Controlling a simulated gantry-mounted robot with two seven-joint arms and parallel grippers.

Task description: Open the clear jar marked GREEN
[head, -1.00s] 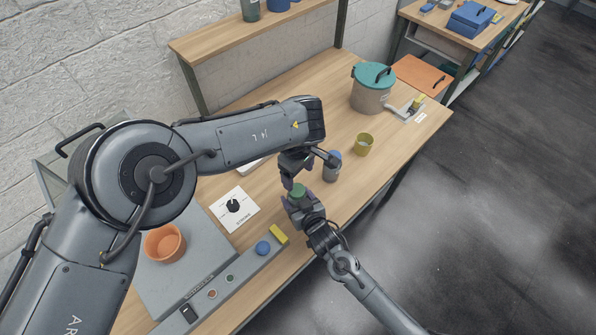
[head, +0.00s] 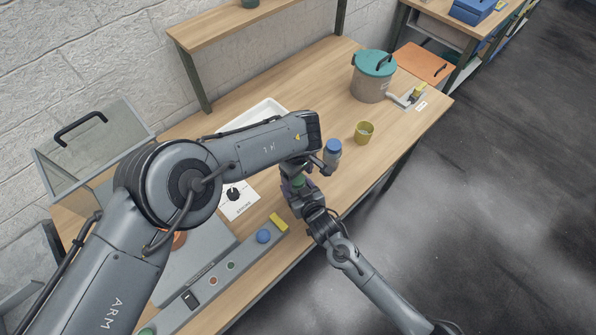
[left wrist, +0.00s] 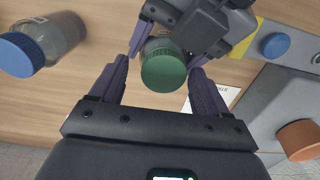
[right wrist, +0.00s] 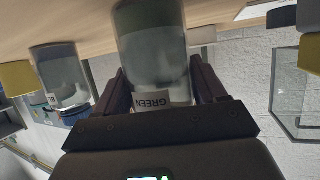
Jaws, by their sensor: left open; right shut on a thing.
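The clear jar marked GREEN (right wrist: 155,55) fills the middle of the right wrist view, its label upside down there. My right gripper (right wrist: 163,90) is shut on the jar's body; it also shows in the head view (head: 296,200). The jar's green lid (left wrist: 165,70) faces the left wrist camera and shows small in the head view (head: 298,181). My left gripper (left wrist: 165,80) is open, with one finger on each side of the lid. I cannot tell whether the fingers touch it. The lid appears to be on the jar.
A blue-lidded jar (head: 332,152) stands close beside the grippers. A yellow cup (head: 364,132) and a teal-lidded bucket (head: 371,83) are farther right. A grey panel with a blue knob (head: 264,236) and yellow block (head: 278,221) lies at the front. A white tray (head: 262,108) is behind my left arm.

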